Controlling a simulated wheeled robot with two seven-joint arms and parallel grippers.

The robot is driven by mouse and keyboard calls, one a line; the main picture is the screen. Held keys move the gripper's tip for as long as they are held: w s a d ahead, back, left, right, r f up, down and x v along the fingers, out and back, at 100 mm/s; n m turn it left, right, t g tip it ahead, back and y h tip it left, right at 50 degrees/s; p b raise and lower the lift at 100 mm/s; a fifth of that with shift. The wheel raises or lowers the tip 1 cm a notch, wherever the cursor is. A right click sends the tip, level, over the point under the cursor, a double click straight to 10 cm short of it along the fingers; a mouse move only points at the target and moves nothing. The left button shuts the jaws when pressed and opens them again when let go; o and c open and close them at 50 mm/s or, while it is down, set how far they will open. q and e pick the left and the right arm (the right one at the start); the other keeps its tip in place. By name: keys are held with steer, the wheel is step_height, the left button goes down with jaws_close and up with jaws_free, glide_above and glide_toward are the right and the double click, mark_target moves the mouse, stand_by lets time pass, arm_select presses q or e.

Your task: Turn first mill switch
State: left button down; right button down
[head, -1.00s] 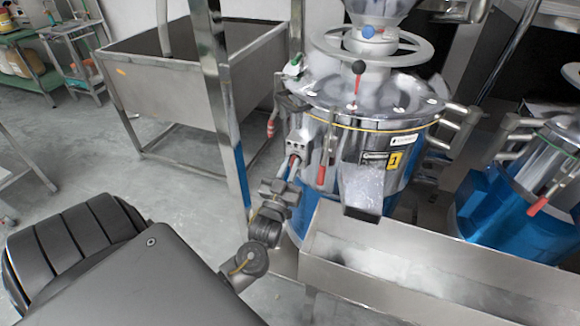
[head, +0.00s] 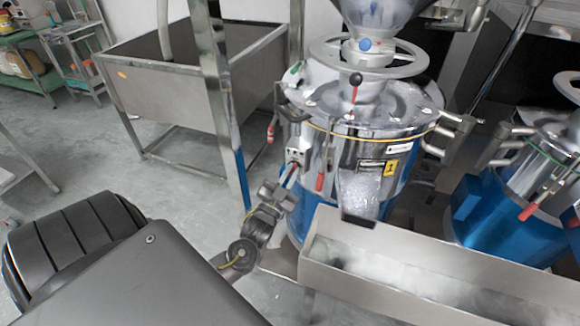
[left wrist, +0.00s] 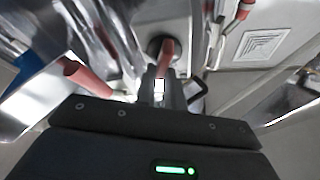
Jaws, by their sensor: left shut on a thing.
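The first mill is a shiny steel drum (head: 345,135) with a blue lower body and a yellow "1" label (head: 390,167). Its switch box (head: 293,152) is on the drum's left side. My left gripper (head: 291,177) is at this box, coming from below left. In the left wrist view a red switch handle (left wrist: 168,50) on a dark round base stands at the tips of my left gripper (left wrist: 166,82), whose fingers are shut on it. The fingers partly hide the handle's lower end. My right gripper is in neither view.
A steel trough (head: 400,275) lies below the mill's spout (head: 358,192). A second mill (head: 530,190) stands at the right. A steel sink (head: 170,85) and a post (head: 222,90) stand at the left. Another red handle (left wrist: 88,78) is close left of the fingers. Open floor lies left of the post.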

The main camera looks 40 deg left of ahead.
arm_select(q)
steer(key=m, duration=0.1)
steer(key=m+h+p, duration=0.1)
steer(key=shift+r+m+h, duration=0.2)
steer(key=shift+m+h, duration=0.1)
steer(key=shift+m, duration=0.1)
steer(key=m+g+h+p, duration=0.1)
steer(key=m+p, duration=0.2)
steer(key=m, duration=0.1)
steer(key=m+g+h+p, duration=0.1)
steer(key=m+p, duration=0.2)
steer(key=shift+w+d+f+m+h, duration=0.1)
steer(key=shift+d+f+m+h, duration=0.1)
steer(key=shift+m+h, duration=0.15)
steer(key=m+g+p, duration=0.1)
steer(key=m+p, duration=0.2)
steer(key=m, duration=0.1)
steer(key=shift+f+h, duration=0.15)
steer(key=shift+h, duration=0.1)
steer(key=shift+f+m+g+p, duration=0.2)
steer(key=shift+m+g+p, duration=0.2)
steer(key=shift+m+p, duration=0.2)
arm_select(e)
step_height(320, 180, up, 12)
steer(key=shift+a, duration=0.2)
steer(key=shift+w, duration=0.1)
arm_select(q)
steer(key=c, duration=1.5)
jaws_free()
